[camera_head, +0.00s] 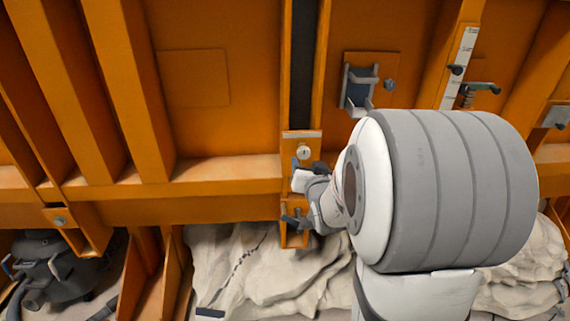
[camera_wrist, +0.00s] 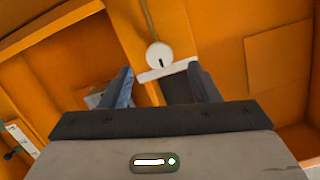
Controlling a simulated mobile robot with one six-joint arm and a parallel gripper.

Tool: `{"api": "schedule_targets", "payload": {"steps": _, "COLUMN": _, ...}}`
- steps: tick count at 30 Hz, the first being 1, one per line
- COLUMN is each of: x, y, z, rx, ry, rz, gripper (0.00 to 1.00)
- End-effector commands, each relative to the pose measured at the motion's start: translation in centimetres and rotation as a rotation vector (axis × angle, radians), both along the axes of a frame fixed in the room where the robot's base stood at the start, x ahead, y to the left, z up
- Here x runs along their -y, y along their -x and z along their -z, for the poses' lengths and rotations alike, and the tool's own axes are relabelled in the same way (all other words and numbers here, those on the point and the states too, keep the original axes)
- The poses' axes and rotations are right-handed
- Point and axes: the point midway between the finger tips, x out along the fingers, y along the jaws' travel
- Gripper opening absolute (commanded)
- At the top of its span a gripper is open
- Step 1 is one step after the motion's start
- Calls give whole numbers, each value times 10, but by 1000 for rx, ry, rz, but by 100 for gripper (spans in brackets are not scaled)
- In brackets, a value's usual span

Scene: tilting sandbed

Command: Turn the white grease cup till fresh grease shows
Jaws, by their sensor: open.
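The white grease cup (camera_head: 304,152) is a small round disc with a short dark mark on its face. It sits on an orange upright of the orange structure. In the wrist view the cup (camera_wrist: 158,54) shows just beyond the fingertips, roughly midway between them, and its whole face is visible. My gripper (camera_head: 307,166) is open, just below the cup in the head view. In the wrist view my gripper (camera_wrist: 162,73) has its fingers spread with nothing between them. I see no grease on the cup.
A pale strip (camera_wrist: 167,70) lies by the cup. A grey bracket (camera_head: 360,88) and a white scale (camera_head: 459,66) with dark knobs are up and right. Pale rock-like sand (camera_head: 250,270) lies below. Dark machinery (camera_head: 60,268) stands lower left. My arm blocks the right side.

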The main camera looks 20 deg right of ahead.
Motion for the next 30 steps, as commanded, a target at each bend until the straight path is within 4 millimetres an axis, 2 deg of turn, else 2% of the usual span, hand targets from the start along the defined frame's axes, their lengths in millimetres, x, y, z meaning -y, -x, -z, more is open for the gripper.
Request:
{"api": "schedule_targets", "payload": {"steps": 5, "x": 6, "y": -14, "z": -1, "rx": 31, "ry": 0, "rz": -1, "gripper": 55}}
{"api": "schedule_targets", "payload": {"steps": 12, "x": 14, "y": -52, "z": 0, "rx": 30, "ry": 0, "rz": -3, "gripper": 55}}
{"api": "schedule_targets", "payload": {"steps": 18, "x": 19, "y": -73, "z": -1, "rx": 29, "ry": 0, "rz": -2, "gripper": 55}}
{"api": "schedule_targets", "payload": {"steps": 28, "x": 20, "y": -78, "z": -1, "rx": 29, "ry": 1, "rz": -3, "gripper": 55}}
{"api": "schedule_targets", "payload": {"steps": 30, "x": 20, "y": -78, "z": -1, "rx": 29, "ry": 1, "rz": -3, "gripper": 50}}
